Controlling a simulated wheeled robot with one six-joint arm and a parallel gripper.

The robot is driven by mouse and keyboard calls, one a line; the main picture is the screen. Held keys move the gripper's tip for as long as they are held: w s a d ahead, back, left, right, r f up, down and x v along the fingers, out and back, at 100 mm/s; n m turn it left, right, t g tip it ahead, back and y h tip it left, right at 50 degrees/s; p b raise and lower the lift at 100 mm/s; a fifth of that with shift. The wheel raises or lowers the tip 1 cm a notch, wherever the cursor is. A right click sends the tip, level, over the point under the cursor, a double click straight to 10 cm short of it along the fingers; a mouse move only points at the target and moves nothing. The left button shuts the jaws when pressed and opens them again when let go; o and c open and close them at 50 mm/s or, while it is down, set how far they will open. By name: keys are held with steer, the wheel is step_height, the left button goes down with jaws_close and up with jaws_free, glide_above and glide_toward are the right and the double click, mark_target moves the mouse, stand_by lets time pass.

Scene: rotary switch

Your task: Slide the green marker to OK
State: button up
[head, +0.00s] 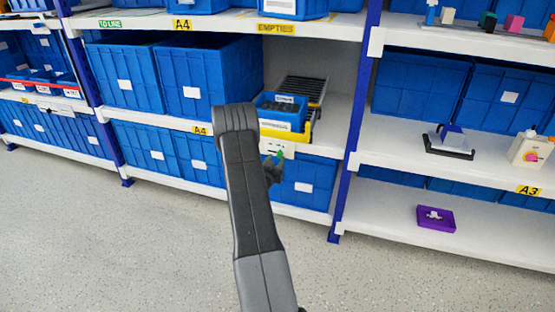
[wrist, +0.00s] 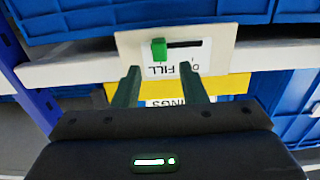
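The green marker (wrist: 158,49) sits at the left end of a dark slot on a white label plate (wrist: 222,45) in the wrist view. The slot runs to the right from it. The plate's lettering is upside down there; FILL reads beneath the marker, with a partly visible word to its right. In the head view the marker (head: 280,154) is a small green spot on the shelf-edge plate, close to my gripper (head: 274,168). In the wrist view my gripper (wrist: 160,68) is open, its fingers apart and empty, with the marker in line between and just beyond the tips.
A yellow strip with partly hidden lettering (wrist: 225,85) lies behind the fingers. Blue bins (wrist: 130,15) are close to the plate. A small blue bin of dark parts (head: 281,112) stands above it in the head view. A blue rack post (head: 350,140) is to the right.

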mark_target(279, 154)
steer(key=shift+x, duration=1.65)
